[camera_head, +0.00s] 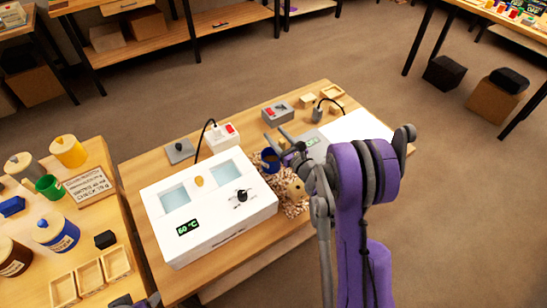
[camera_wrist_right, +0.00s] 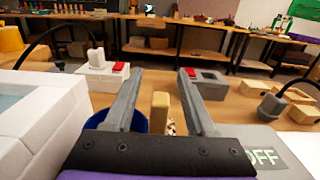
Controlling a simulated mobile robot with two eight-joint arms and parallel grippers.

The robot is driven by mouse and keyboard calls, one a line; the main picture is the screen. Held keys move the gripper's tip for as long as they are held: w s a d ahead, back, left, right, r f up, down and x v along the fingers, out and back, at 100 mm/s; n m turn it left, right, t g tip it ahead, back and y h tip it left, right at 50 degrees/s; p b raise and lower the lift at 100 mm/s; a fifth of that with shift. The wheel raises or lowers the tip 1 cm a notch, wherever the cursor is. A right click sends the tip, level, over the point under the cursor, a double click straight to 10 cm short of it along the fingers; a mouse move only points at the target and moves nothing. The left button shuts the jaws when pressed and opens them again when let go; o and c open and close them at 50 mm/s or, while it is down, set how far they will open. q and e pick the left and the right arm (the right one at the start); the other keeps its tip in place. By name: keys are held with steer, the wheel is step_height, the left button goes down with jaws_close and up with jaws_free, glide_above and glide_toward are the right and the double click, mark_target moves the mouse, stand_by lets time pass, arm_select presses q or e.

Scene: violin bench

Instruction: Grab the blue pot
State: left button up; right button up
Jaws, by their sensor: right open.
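In the right wrist view the blue pot (camera_wrist_right: 97,122) is low and left, partly hidden behind the left finger and the gripper body. My right gripper (camera_head: 287,146) is open right beside and over the pot. In the right wrist view the gripper (camera_wrist_right: 162,76) has its fingers apart, with a wooden upright piece (camera_wrist_right: 160,112) showing between them. I cannot tell whether a finger touches the pot. A bit of my left arm shows at the bottom edge; its jaws are unclear.
The white heated unit (camera_head: 208,205) stands close left of the pot. A grey switch box (camera_head: 277,113) is behind.

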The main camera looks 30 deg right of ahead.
steer(key=shift+s, duration=0.15)
steer(key=shift+c, duration=1.4)
jaws_close()
